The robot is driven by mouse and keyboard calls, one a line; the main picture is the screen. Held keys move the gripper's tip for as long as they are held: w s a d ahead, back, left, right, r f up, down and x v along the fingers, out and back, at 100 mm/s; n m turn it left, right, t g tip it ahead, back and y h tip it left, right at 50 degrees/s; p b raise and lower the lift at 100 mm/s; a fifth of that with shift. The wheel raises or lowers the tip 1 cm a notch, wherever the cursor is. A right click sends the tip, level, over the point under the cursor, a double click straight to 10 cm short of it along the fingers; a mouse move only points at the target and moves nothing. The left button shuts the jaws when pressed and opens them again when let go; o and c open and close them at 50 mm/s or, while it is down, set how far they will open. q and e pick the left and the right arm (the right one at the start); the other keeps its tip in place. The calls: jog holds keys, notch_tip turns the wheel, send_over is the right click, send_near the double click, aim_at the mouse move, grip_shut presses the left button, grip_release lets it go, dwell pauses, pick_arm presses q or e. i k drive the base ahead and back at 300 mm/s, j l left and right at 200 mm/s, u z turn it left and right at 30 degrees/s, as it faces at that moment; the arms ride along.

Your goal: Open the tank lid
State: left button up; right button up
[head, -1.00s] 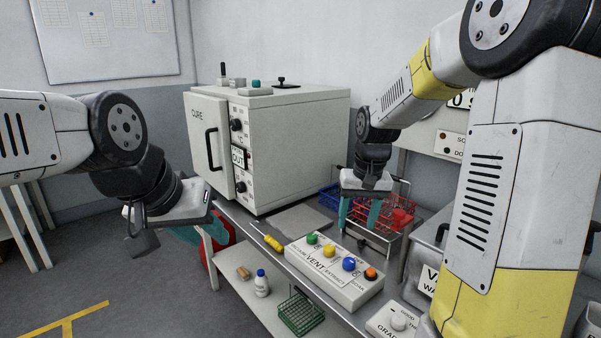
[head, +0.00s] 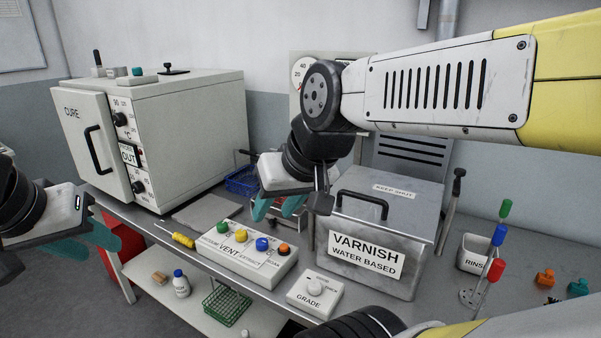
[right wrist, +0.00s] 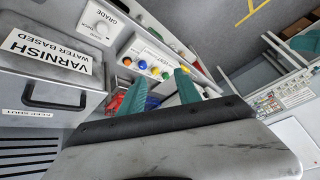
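The metal varnish tank (head: 350,268) stands on the bench with its lid (head: 408,195) flat and closed. A black bar handle (head: 362,197) is on the lid; it also shows in the right wrist view (right wrist: 27,93). My right gripper (head: 277,210) is to the left of the tank, above the bench, with its teal fingers pointing down. In the right wrist view its fingers (right wrist: 158,90) are apart with nothing held, and the tank is off to their left. My left gripper (head: 80,245) is at the far left, away from the tank; its finger gap is unclear.
A white CURE oven (head: 180,130) is at the left.

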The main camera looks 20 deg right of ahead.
aim_at(408, 208)
jog(key=z, duration=1.55)
jog(key=i+j+u, duration=0.2)
jog(key=i, duration=0.2)
